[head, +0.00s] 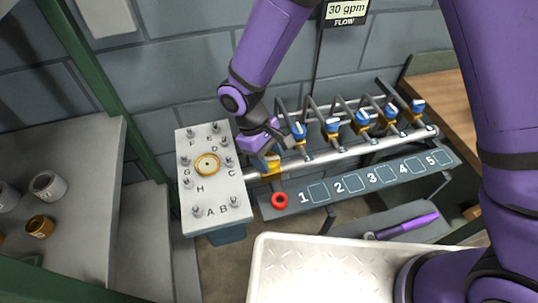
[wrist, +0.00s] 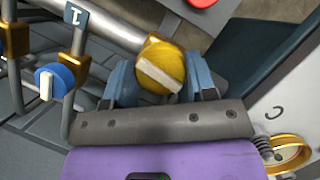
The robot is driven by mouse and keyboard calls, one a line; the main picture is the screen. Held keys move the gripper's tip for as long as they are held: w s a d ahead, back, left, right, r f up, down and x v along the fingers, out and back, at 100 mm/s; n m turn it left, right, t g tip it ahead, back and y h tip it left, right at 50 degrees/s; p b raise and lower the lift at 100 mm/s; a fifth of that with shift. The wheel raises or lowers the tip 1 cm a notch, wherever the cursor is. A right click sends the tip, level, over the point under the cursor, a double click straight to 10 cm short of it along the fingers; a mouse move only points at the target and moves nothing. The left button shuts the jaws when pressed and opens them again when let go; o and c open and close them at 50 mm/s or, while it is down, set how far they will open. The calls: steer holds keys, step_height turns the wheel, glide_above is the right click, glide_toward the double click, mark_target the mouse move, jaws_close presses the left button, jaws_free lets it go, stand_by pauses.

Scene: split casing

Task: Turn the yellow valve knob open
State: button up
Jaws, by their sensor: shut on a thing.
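The yellow valve knob (wrist: 160,68), round with a pale bar across its face, sits at the left end of the silver pipe. In the wrist view it lies between the two blue-grey fingers of my gripper (wrist: 160,80), which is shut on it. The pale bar slants down to the right there. In the head view the yellow knob (head: 272,164) shows beneath my gripper (head: 266,154), partly hidden by it.
Several blue-knobbed valves (head: 298,130) stand along the pipe (head: 325,155) to the right, behind a panel numbered 1 to 5 (head: 330,192). A bolted grey plate (head: 215,215) with a brass ring (head: 207,164) stands at left.

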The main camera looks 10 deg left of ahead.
steer(key=shift+n, duration=0.6)
steer(key=shift+t, duration=0.3)
steer(key=o, duration=0.9)
steer(key=v, duration=1)
steer(key=shift+a+r, duration=0.25)
steer(key=shift+r, duration=0.05)
